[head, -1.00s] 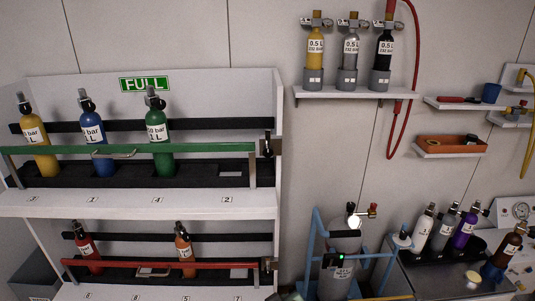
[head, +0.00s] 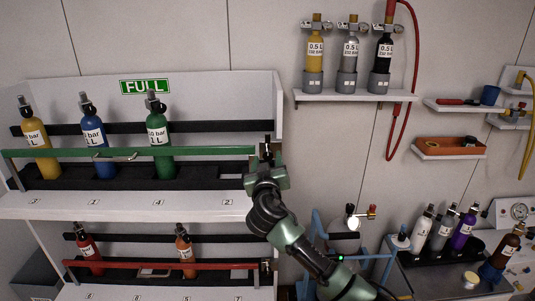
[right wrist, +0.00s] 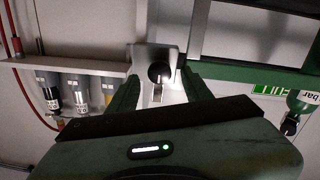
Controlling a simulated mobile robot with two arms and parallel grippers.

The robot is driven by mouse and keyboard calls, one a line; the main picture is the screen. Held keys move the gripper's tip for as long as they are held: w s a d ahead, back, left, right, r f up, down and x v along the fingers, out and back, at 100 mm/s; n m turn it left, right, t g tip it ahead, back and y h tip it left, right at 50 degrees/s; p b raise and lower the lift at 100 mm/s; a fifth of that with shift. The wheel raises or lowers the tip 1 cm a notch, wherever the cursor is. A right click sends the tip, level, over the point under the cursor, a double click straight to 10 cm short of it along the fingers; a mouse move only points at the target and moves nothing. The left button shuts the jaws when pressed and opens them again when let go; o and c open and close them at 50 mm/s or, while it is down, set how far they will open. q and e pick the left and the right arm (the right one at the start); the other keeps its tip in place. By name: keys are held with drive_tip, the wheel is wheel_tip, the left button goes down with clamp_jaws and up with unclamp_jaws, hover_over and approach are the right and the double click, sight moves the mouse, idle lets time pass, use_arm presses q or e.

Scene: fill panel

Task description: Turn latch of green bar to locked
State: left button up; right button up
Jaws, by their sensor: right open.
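The green bar (head: 205,151) runs across the front of the upper shelf, in front of the yellow, blue and green cylinders. Its latch (head: 267,148) sits at the bar's right end, partly behind my right gripper (head: 267,168). In the right wrist view, the latch's dark round knob and pale tab (right wrist: 159,74) show between my two green fingers (right wrist: 158,92). The fingers are apart on either side, and I cannot tell whether they touch the latch. The green bar also shows there (right wrist: 248,47). My left gripper is not in view.
A lower shelf has a red bar (head: 170,265) with its own latch (head: 266,268). A wall shelf (head: 350,97) holds small cylinders.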

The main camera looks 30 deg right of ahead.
sight(268, 147)
drive_tip(key=shift+x, duration=1.35)
clamp_jaws()
drive_tip(key=shift+f, duration=0.1)
